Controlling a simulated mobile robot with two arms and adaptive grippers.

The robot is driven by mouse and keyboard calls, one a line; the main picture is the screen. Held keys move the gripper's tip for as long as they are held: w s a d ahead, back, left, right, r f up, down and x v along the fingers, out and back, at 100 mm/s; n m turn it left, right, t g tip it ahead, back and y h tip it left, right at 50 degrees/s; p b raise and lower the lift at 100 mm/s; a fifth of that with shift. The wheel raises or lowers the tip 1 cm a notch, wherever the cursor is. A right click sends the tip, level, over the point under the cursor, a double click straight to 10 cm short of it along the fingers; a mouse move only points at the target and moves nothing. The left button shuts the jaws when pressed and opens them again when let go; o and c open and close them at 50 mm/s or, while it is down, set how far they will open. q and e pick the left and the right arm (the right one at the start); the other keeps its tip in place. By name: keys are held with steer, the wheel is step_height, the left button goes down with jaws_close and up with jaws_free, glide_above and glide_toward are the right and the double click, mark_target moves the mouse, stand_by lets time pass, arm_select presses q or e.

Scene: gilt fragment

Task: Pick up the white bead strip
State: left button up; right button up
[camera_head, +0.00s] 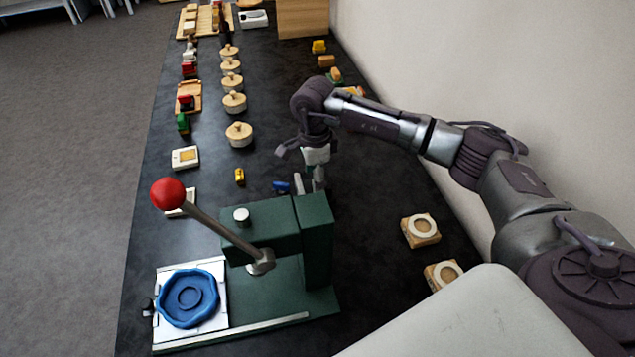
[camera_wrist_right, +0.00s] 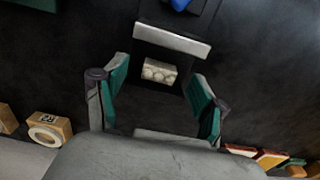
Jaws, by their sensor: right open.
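The white bead strip (camera_wrist_right: 159,70) is a small cream piece with several round beads in a row. In the head view my right gripper (camera_head: 309,182) points down just behind the green press. I cannot make out the strip there. My left gripper is out of view.
A green lever press (camera_head: 317,240) with a red knob stands close in front of the gripper. A small blue piece (camera_head: 281,187) and a yellow piece (camera_head: 239,175) lie left of it. Wooden blocks with rings (camera_head: 421,230) sit right. A wall (camera_head: 430,70) borders the table.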

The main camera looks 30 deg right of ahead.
steer(key=shift+d+f, duration=0.1)
steer(key=shift+f, duration=0.8)
steer(key=c, duration=1)
steer(key=shift+r, duration=0.1)
steer(key=shift+c, duration=0.2)
